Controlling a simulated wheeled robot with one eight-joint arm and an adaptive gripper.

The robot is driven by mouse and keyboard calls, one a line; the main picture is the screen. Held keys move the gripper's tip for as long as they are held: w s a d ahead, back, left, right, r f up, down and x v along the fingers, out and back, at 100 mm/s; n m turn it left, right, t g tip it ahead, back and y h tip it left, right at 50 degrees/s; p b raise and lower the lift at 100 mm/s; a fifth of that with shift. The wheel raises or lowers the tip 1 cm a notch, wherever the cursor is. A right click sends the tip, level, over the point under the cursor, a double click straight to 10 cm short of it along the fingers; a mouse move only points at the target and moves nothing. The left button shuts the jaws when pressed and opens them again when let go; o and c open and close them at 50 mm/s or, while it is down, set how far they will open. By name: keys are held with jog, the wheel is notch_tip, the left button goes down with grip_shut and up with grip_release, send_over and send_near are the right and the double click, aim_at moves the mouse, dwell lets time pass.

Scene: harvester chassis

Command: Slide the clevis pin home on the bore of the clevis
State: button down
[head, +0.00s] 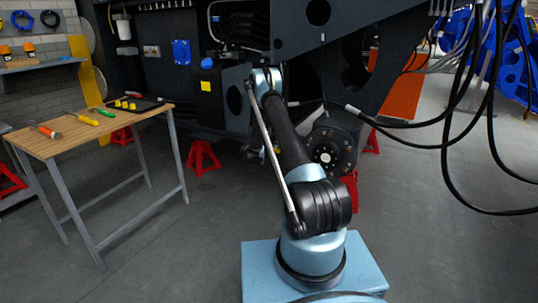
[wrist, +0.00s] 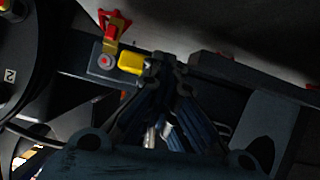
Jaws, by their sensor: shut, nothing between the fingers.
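In the wrist view, my gripper (wrist: 168,62) is shut, with its dark fingertips together and nothing seen between them. A yellow piece (wrist: 131,63), perhaps the head of the clevis pin, lies just left of the fingertips; I cannot tell whether they touch. Left of it is a grey block (wrist: 105,62) with a round, red-ringed feature, perhaps the clevis and its bore. The pin's shank is not clear, so I cannot tell how it sits in the bore.
A dark beam (wrist: 250,82) runs to the right. In the head view, a wooden bench (head: 95,125) with tools stands left, black hoses (head: 440,125) hang right, and red stands (head: 202,157) hold the chassis.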

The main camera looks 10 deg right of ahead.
jog(key=shift+d, duration=0.15)
jog(key=shift+s+a, duration=0.6)
jog(key=shift+s, duration=0.15)
jog(key=shift+s+a, duration=0.55)
jog(key=shift+s, duration=0.2)
